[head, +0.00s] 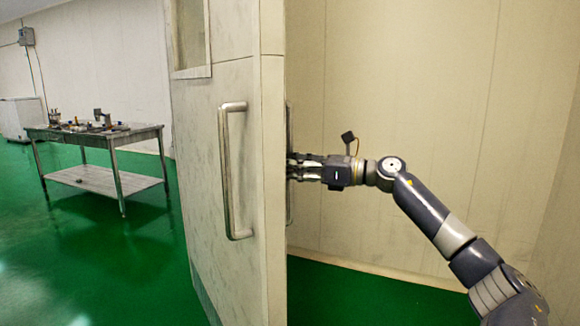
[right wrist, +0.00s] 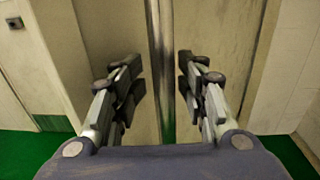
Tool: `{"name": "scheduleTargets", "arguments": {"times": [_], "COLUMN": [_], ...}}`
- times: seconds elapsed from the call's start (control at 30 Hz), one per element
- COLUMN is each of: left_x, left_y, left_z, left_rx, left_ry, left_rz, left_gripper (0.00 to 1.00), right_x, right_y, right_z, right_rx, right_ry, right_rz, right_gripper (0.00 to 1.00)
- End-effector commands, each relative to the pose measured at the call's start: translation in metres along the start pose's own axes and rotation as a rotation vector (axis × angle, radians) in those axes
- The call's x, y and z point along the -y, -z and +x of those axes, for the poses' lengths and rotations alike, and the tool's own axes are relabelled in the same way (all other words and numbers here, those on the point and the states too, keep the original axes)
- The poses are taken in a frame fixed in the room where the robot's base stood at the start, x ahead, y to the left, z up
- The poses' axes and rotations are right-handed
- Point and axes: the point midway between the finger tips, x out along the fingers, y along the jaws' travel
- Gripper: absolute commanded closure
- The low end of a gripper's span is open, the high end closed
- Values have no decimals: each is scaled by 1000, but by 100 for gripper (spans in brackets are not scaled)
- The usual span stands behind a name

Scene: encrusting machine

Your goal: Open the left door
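The door (head: 245,75) stands swung out with its edge toward me in the head view. One face, turned to the left, carries a long steel pull handle (head: 226,180). A second handle (head: 289,122) is on the face turned to the right, partly hidden by my right gripper (head: 294,170). In the right wrist view that handle (right wrist: 161,40) runs as a vertical bar between the open fingers of my right gripper (right wrist: 160,80). A gap shows on both sides of the bar, so the fingers are not closed on it. My left gripper is not in view.
A metal table (head: 95,137) with several small items stands at the far left on the green floor (head: 100,260). A pale panelled wall (head: 420,90) rises behind my right arm. Open floor lies left of the door.

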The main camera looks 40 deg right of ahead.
Motion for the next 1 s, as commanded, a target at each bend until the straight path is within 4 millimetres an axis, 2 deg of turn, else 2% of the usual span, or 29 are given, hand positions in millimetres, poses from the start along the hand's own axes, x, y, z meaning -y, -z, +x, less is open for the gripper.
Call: {"name": "scheduleTargets", "arguments": {"times": [0.43,0.77,1.0], "left_x": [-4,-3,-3], "left_y": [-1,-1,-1], "left_z": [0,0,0], "left_rx": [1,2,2], "left_ry": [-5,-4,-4], "left_rz": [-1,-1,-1], "left_gripper": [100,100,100], "right_x": [2,1,1], "right_y": [-1,-1,-1], "right_z": [-9,-32,-56], "right_rx": [3,4,5], "right_ry": [5,3,4], "right_rz": [0,0,0], "right_gripper": [62,62,62]}}
